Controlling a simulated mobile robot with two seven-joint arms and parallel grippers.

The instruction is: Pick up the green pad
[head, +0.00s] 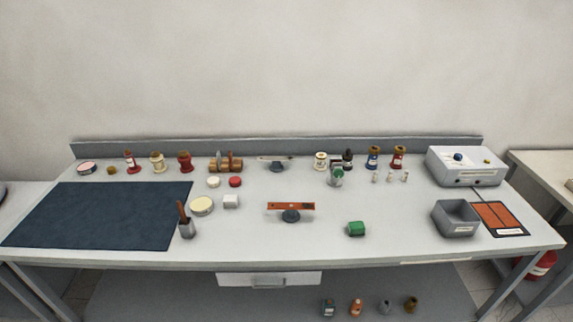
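The green pad (356,229) is a small green block lying on the white table near its front edge, right of centre. It sits to the right of an orange bar on a dark stand (291,210) and left of a grey open bin. Nothing touches or covers it. Neither of my grippers shows in the head view.
A grey open bin (456,218) and an orange panel (499,218) lie to the right. A dark blue mat (102,215) covers the left side. Bottles and spools line the back, with a white box (464,166) at back right. The surface around the pad is clear.

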